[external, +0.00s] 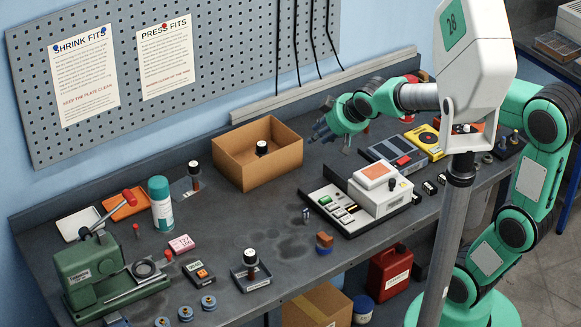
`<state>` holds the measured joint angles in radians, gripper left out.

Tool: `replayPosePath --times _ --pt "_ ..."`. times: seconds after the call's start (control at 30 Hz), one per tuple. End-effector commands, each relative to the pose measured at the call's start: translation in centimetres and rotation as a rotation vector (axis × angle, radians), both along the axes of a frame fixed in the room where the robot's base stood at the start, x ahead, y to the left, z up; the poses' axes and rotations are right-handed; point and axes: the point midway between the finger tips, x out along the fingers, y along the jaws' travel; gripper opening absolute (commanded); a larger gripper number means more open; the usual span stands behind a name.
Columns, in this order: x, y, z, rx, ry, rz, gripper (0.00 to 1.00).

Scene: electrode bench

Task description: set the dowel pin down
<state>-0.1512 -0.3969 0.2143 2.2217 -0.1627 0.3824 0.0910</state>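My gripper (321,130) is at the end of the green and white arm, over the back of the bench. It is just right of the cardboard box (276,173). Its dark fingers are small here, and I cannot tell whether they are open or shut or hold anything. I cannot make out the dowel pin for sure. A small bluish-grey cylinder (305,215) stands on the bench left of the white press-like device (379,190), apart from my gripper. I cannot tell whether it is the pin.
The bench (215,228) has clear room in its middle. A green machine (92,272), a spray can (161,204) and several small parts stand at the left. A yellow device (427,141) and a grey one (398,153) are at the right. A pegboard (215,60) rises behind.

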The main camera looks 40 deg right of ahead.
Motion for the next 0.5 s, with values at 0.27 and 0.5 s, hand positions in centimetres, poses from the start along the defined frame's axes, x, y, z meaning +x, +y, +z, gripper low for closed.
replayPosePath --times 0.27,0.5 --pt "-11.7 -4.7 1.6 0.020 0.106 -0.098 0.27" --pt "-20.5 -6.3 1.2 0.049 0.193 -0.149 0.27"
